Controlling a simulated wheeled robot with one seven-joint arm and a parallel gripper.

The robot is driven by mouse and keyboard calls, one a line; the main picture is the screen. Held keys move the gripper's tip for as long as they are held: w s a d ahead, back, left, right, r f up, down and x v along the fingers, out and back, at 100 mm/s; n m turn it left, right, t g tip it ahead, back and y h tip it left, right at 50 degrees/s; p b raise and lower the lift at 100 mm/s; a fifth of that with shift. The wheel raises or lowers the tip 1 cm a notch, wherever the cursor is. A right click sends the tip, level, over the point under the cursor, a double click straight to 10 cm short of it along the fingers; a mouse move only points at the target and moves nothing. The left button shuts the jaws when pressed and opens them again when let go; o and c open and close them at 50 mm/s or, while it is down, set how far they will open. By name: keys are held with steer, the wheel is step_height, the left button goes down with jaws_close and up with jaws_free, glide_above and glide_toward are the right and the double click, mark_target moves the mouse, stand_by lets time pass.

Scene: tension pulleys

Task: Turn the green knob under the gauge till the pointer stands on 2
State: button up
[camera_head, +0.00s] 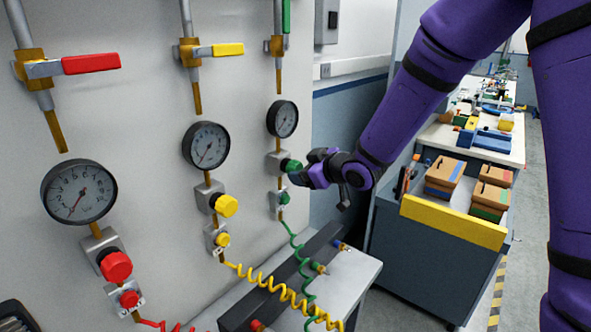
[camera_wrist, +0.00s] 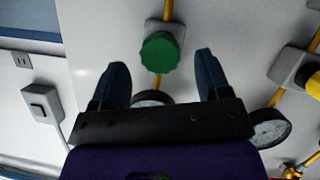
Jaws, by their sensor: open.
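The green knob (camera_head: 291,166) sits on a grey block under the far-right gauge (camera_head: 283,118) on the white wall panel. In the wrist view the green knob (camera_wrist: 160,52) lies ahead of and between my two fingertips. My gripper (camera_head: 303,174) is open and close to the knob; its fingers (camera_wrist: 160,72) stand apart on either side with gaps to the knob. The gauge is mostly hidden behind my gripper body in the wrist view (camera_wrist: 152,97). In the head view its pointer is dark and too small to read exactly.
A yellow knob (camera_head: 227,205) and a red knob (camera_head: 116,266) sit under two other gauges to the left. A smaller green fitting (camera_head: 284,198) with a coiled green hose is just below the green knob. A workbench cart (camera_head: 440,222) with boxes stands at the right.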

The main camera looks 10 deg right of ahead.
mark_target(299, 169)
steer(key=shift+x, duration=1.95)
steer(key=c, duration=0.9)
